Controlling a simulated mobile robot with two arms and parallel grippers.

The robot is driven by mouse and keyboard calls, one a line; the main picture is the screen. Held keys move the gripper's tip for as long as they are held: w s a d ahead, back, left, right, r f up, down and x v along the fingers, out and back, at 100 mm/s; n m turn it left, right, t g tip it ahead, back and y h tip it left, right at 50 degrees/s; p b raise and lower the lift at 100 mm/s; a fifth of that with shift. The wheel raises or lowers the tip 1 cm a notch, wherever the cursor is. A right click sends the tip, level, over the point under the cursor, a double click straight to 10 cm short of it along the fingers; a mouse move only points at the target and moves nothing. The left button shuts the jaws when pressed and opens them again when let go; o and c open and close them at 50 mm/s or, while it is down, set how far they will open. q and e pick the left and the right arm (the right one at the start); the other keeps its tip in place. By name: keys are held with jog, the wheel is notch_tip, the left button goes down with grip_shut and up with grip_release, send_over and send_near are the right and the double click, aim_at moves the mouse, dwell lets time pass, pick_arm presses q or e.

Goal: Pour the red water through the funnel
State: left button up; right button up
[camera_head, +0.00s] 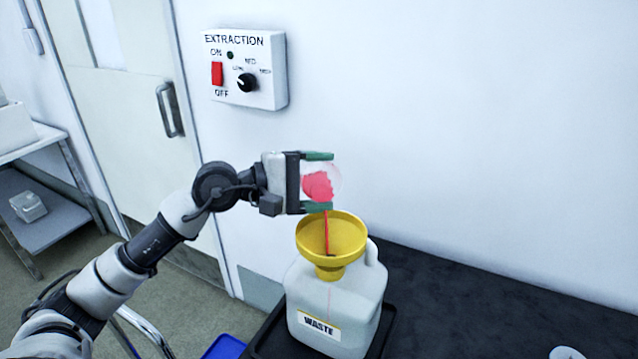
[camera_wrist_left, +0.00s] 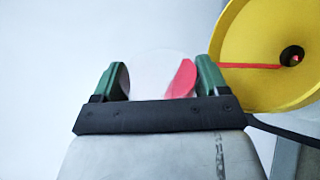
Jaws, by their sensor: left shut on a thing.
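My left gripper (camera_head: 318,182) is shut on a clear round vessel (camera_head: 336,177) holding red water (camera_head: 317,186). The vessel is tilted above the yellow funnel (camera_head: 310,238). A thin red stream (camera_head: 327,232) falls from it into the funnel. The funnel sits in the mouth of a white jug (camera_head: 350,300) labelled WASTE. In the left wrist view, the green fingers of the gripper (camera_wrist_left: 162,82) are on both sides of the vessel (camera_wrist_left: 150,70), and the stream (camera_wrist_left: 250,66) runs to the funnel's dark hole. My right gripper is not in view.
The jug stands in a black tray (camera_head: 384,325) on a dark bench (camera_head: 470,300). A white extraction control box (camera_head: 270,92) is on the wall behind. A blue item (camera_head: 224,348) is at the lower edge. A shelf cart (camera_head: 50,215) stands at the left. The bench to the right is mostly clear.

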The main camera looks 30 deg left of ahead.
pick_arm(q)
jog(key=shift+m, duration=0.3)
jog(key=shift+s, duration=0.1)
jog(key=shift+b, duration=0.35)
jog(key=shift+s+d+m+b, duration=0.1)
jog(key=shift+d+m+b, duration=0.1)
jog(key=shift+m+b, duration=0.4)
jog(key=shift+f, duration=0.1)
jog(key=shift+f+b, duration=0.1)
jog(key=shift+b, duration=0.65)
jog(key=shift+s+d+m, duration=0.1)
jog(key=shift+m, duration=0.3)
